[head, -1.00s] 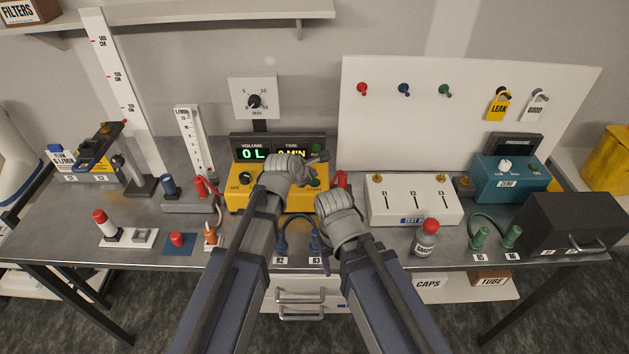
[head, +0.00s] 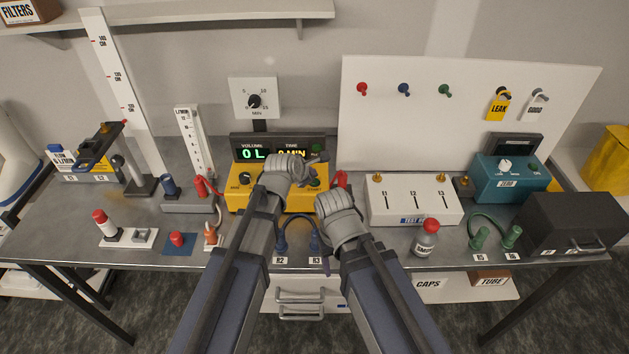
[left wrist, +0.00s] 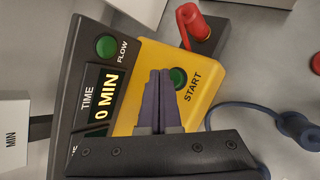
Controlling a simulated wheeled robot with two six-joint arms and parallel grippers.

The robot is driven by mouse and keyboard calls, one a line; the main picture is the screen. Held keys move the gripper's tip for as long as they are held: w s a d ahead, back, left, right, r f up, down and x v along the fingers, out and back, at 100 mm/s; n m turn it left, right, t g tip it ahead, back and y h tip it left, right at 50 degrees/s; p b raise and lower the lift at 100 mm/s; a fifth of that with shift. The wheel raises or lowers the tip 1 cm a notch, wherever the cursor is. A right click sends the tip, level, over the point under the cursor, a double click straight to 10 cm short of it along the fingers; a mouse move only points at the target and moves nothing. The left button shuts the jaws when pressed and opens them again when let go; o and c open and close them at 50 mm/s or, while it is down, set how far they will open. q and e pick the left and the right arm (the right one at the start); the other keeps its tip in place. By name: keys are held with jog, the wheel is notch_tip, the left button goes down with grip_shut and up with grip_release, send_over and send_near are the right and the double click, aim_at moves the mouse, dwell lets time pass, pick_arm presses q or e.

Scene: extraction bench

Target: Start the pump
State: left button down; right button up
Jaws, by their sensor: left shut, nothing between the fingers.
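The yellow pump unit (head: 236,200) stands mid-bench behind my arms. Its dark display (head: 278,146) reads 0 L and 0 MIN. The green START button (left wrist: 178,77) shows in the left wrist view, partly beside my fingers, and also in the head view (head: 315,183). A second green button (left wrist: 106,46), marked FLOW, sits by the time display. My left gripper (left wrist: 160,74) is shut and empty, its tips over the yellow panel close beside the START button; I cannot tell whether they touch it.
A blue hose (head: 281,240) loops between ports R2 and R3 in front of the pump. A red connector (left wrist: 193,22) is near the START side. A white test box (head: 412,205) stands to the right and a white gauge column (head: 193,140) to the left.

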pick_arm(q)
jog(key=shift+f, duration=0.15)
jog(key=shift+f+b, duration=0.25)
jog(key=shift+b, duration=0.15)
jog(key=shift+f+b, duration=0.4)
jog(key=shift+f, duration=0.05)
dwell(0.4)
jog(key=shift+r, duration=0.1)
jog(key=shift+r+p, duration=0.8)
jog(key=shift+p, duration=0.05)
notch_tip(320, 180, up, 5)
jog(key=p, duration=0.5)
dwell(0.3)
